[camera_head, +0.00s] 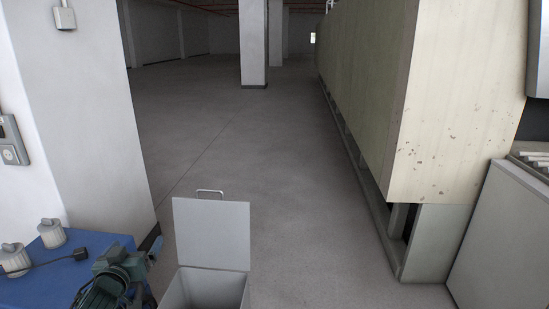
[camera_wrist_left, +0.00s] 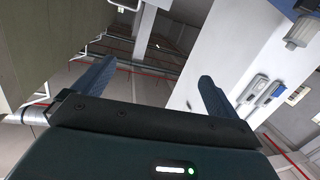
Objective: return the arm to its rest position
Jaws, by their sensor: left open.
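My left gripper (camera_head: 147,267) shows at the bottom left of the head view, between the blue-topped table and the grey open-lidded bin. In the left wrist view the two blue-grey fingers of this gripper (camera_wrist_left: 156,74) stand wide apart with nothing between them. Part of the left arm is cut off by the lower edge of the head view. My right arm and gripper are not in view.
The blue table (camera_head: 100,241) bears grey knobbed pieces (camera_head: 51,233) and a black cable. The grey bin (camera_head: 210,233) has its lid up. A white pillar (camera_head: 80,100) rises behind the table. A long furnace housing (camera_head: 455,110) stands right. Open floor (camera_head: 250,150) lies ahead.

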